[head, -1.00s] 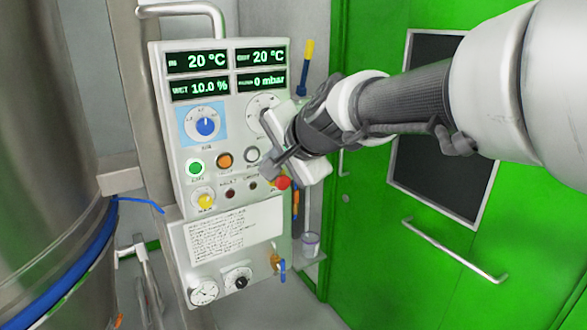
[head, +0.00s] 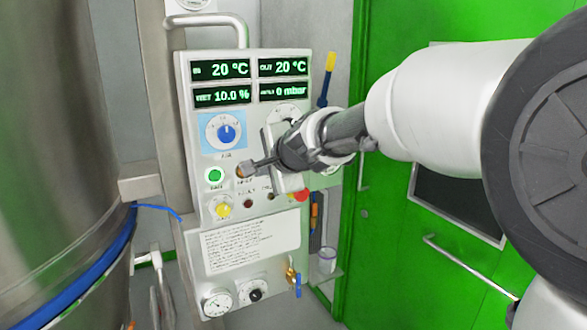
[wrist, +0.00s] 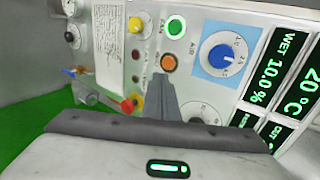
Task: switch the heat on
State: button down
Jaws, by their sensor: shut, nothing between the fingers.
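The white control panel (head: 185,120) stands upright in the head view. Its orange button (head: 241,167) is partly hidden behind my gripper (head: 243,172); it shows more clearly in the wrist view (wrist: 169,63). I cannot tell whether the orange button is lit. A green button (head: 215,175), to its left in the head view, glows. My gripper is shut and empty, its tips in front of the orange button. In the wrist view the tips (wrist: 160,78) end just beside that button; I cannot tell whether they touch. Displays (head: 221,70) read 20 °C, 20 °C, 10.0 % and 0 mbar.
A blue knob (head: 226,132) sits above the buttons, and a yellow knob (head: 222,209) below. A red button (head: 300,196) lies close under my gripper. A steel vessel (head: 60,130) stands at left, green doors (head: 385,255) at right. A handle (head: 246,32) juts out on top.

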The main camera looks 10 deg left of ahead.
jog(key=r+p+x, duration=0.1)
jog(key=x, duration=0.8)
jog(key=shift+w+a+r, duration=0.3)
jog(key=shift+w, duration=0.15)
